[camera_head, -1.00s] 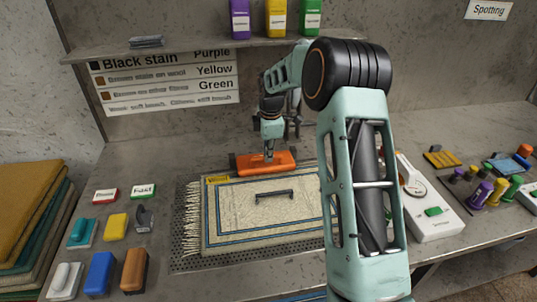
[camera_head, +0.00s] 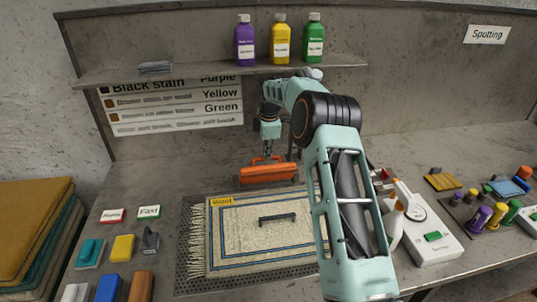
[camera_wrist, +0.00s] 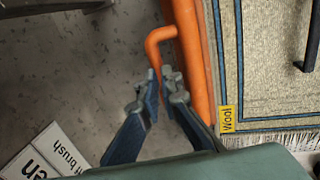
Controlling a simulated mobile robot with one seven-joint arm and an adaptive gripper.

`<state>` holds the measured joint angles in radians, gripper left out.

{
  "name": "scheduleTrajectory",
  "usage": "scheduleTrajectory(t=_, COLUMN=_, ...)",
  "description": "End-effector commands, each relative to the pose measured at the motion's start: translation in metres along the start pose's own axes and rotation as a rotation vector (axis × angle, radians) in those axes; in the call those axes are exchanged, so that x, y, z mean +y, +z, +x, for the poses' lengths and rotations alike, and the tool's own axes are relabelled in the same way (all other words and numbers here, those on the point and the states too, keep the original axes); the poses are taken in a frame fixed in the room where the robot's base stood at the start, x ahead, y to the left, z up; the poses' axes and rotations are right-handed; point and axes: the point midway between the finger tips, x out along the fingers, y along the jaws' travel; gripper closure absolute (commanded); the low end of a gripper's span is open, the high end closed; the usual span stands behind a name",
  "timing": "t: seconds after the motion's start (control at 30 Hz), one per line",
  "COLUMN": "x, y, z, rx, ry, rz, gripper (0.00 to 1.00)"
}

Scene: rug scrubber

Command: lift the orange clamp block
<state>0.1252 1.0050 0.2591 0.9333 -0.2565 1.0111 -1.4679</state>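The orange clamp block (camera_head: 267,174) is a long bar with a raised loop handle, near the back edge of the pale rug (camera_head: 226,230). It appears slightly above the work surface. My gripper (camera_head: 268,153) is above it at the handle. In the wrist view the fingertips (camera_wrist: 163,82) are closed around the orange handle (camera_wrist: 158,38), with the bar (camera_wrist: 192,60) beside them. The exact contact is partly hidden by the fingers.
The rug lies on a dark perforated board (camera_head: 193,280) with a black handle (camera_head: 277,218) on it. Bottles stand on the shelf (camera_head: 200,73) above. Brushes and blocks lie at left; a white device (camera_head: 432,237) stands at right.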

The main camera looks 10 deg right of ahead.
Motion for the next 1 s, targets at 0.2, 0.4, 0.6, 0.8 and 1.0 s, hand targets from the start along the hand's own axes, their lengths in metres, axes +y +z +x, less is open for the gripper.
scheduleTrajectory(t=0.2, x=0.007, y=-0.001, z=0.018, rx=0.001, ry=-0.022, rz=0.002, gripper=1.0)
scheduleTrajectory(t=0.4, x=0.018, y=0.0, z=0.024, rx=0.001, ry=-0.015, rz=0.003, gripper=1.0)
scheduleTrajectory(t=0.6, x=0.023, y=0.0, z=0.027, rx=0.0, ry=-0.012, rz=0.004, gripper=1.0)
scheduleTrajectory(t=0.8, x=0.025, y=0.001, z=0.028, rx=-0.001, ry=-0.011, rz=0.004, gripper=1.0)
scheduleTrajectory(t=1.0, x=0.025, y=0.001, z=0.028, rx=-0.001, ry=-0.011, rz=0.005, gripper=1.0)
